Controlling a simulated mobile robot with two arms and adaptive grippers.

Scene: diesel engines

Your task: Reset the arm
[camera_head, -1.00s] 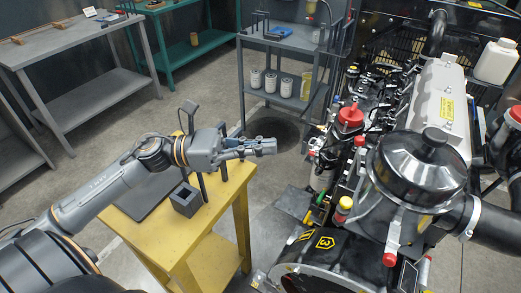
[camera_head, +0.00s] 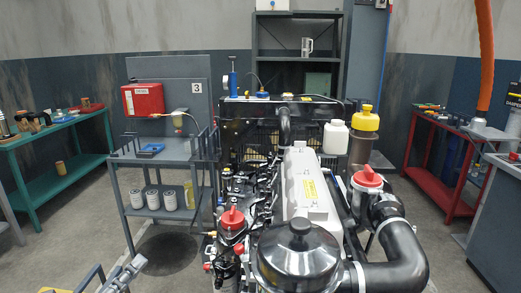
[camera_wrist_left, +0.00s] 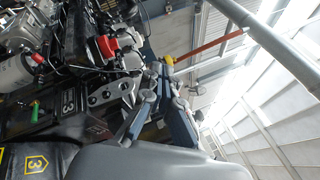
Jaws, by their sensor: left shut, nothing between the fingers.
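My left gripper (camera_head: 126,272) shows at the bottom left edge of the head view, left of the engine and apart from it. In the left wrist view its fingers (camera_wrist_left: 160,78) are together with nothing between them. The arm behind it is mostly below the picture in the head view. My right gripper is in neither view.
The diesel engine (camera_head: 312,188) fills the middle, with a black round cover (camera_head: 298,255) and red caps. A grey cart (camera_head: 165,160) with white cylinders stands left of it. Green and red benches stand at the sides.

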